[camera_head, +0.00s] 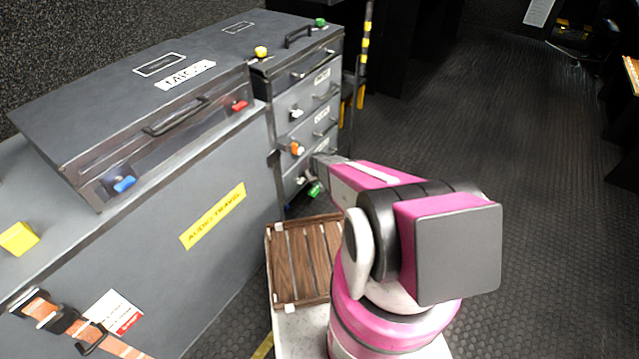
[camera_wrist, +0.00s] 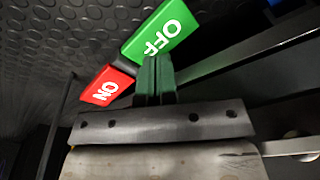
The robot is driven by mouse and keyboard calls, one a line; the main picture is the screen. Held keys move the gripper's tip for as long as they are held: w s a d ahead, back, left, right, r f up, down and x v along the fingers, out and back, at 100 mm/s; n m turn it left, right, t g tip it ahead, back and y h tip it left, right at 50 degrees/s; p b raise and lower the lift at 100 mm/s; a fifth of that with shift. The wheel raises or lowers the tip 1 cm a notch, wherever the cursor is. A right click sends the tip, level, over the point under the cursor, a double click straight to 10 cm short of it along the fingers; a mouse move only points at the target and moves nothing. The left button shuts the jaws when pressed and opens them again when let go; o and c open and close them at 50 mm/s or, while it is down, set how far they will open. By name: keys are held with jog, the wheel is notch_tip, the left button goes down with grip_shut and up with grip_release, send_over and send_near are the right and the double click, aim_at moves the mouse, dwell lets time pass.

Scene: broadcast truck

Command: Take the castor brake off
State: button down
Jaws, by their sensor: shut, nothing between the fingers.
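In the wrist view, the castor brake is a two-part pedal, with a green half (camera_wrist: 160,32) marked OFF and a red half (camera_wrist: 106,87) marked ON. A dark middle piece joins the halves. My gripper (camera_wrist: 155,66) is shut and empty. Its narrow green-looking fingertips overlap the lower edge of the OFF half in the picture, close to the dark middle; I cannot tell whether they touch it. In the head view, my arm reaches toward the lower front of the grey drawer unit (camera_head: 290,104), and my fingertips are not clear there. I cannot make out the pedal for certain in that view.
A large grey case (camera_head: 215,240) stands left of my arm, with a flat lidded case (camera_head: 110,95) on top. A slatted wooden tray (camera_head: 300,262) lies beside my arm. The dark studded floor (camera_head: 500,110) is mostly clear to the right.

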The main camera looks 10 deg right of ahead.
notch_tip(320, 180, up, 5)
jog(key=shift+r, duration=0.1)
dwell(0.6)
jog(key=shift+s, duration=0.1)
